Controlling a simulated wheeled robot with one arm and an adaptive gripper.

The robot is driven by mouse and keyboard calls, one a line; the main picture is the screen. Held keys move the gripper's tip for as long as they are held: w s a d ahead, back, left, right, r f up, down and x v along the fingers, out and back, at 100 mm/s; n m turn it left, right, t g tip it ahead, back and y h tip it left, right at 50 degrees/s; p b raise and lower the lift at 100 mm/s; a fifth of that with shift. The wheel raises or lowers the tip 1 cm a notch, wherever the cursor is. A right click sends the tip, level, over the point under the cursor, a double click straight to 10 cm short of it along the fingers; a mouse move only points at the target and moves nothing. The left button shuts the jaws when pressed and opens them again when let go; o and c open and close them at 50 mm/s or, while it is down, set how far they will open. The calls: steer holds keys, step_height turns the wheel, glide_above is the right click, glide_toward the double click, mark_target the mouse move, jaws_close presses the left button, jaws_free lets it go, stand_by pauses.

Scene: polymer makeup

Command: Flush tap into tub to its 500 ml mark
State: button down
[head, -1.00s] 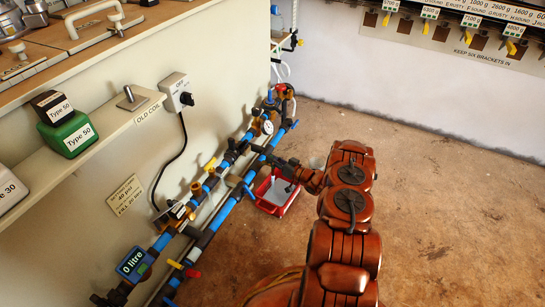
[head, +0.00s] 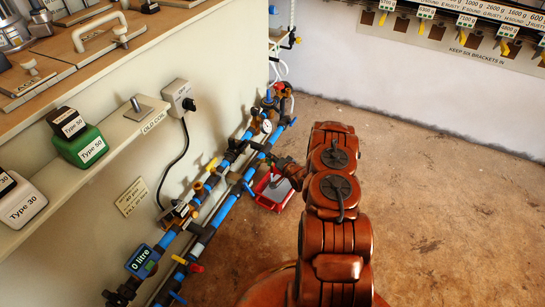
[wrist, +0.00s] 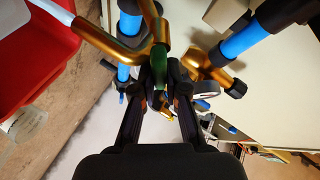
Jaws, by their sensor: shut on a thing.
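In the wrist view, my gripper (wrist: 160,80) is shut on a green tap handle (wrist: 159,60) beside brass pipework. A brass spout (wrist: 105,40) runs up and left from there. A pale bluish-white length (wrist: 55,11) extends from its end; I cannot tell whether it is a nozzle or water. The red tub (wrist: 40,75) is at the upper left, with only part in view. In the head view, the red tub (head: 264,201) stands on the floor beside the pipes, partly hidden by my arm. The 500 ml mark cannot be made out.
Blue pipes (head: 225,211) with several valves run low along the wall. A display (head: 141,260) on them reads "0 litre". A shelf (head: 125,132) with labelled blocks juts out above. The brown floor (head: 440,200) is clear to the right.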

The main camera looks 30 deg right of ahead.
steer(key=shift+m, duration=0.5)
steer(key=c, duration=1.2)
jaws_free()
steer(key=v, duration=1.2)
steer(key=shift+w+a+r, duration=0.1)
steer(key=shift+r, duration=0.05)
